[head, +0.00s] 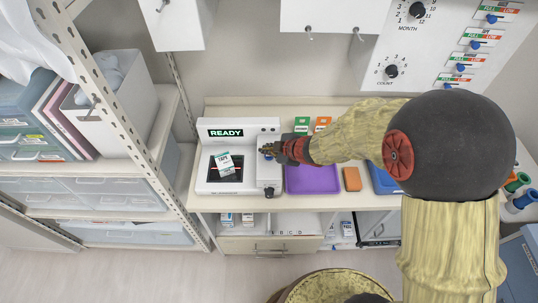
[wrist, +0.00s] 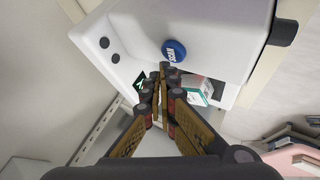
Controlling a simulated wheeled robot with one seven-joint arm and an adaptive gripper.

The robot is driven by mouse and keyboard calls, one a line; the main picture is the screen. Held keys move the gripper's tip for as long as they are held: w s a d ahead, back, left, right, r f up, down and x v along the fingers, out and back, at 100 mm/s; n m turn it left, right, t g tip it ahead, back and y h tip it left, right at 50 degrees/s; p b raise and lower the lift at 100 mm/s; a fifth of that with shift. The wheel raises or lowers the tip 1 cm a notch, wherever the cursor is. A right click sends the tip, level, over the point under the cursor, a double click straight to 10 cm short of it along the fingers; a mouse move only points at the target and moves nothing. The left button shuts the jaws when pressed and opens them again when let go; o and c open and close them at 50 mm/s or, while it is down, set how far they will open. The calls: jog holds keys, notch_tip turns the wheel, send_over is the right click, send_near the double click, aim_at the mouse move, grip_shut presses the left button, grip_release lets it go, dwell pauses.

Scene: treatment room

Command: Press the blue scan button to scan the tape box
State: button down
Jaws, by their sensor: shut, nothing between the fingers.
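The white scanner (head: 205,177) stands on the counter, with READY in green on its display (head: 226,133). The tape box (head: 224,163), white with teal, lies on the scanner's dark window; it also shows in the wrist view (wrist: 196,92), partly behind my fingers. The round blue scan button (wrist: 174,50) faces me in the wrist view; in the head view my gripper largely covers it. My gripper (head: 268,151) is shut and empty over the scanner's right part. In the wrist view its fingertips (wrist: 167,68) are just beside the button's edge; contact cannot be told.
A purple tray (head: 312,181) lies right of the scanner, then an orange block (head: 351,179) and a blue tray (head: 383,181). A dark knob (head: 269,191) sticks out at the scanner's front right. A shelf rack (head: 115,110) stands close on the left.

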aim_at(268, 157)
jog(key=shift+f, duration=0.15)
jog(key=shift+f, duration=0.25)
jog(key=shift+f+b, duration=0.45)
jog(key=shift+b, duration=0.05)
dwell(0.8)
jog(key=shift+r, duration=0.15)
jog(key=shift+r+p, duration=0.75)
jog(key=shift+p, duration=0.2)
notch_tip(268, 157, up, 5)
jog(key=p, duration=0.5)
dwell(0.6)
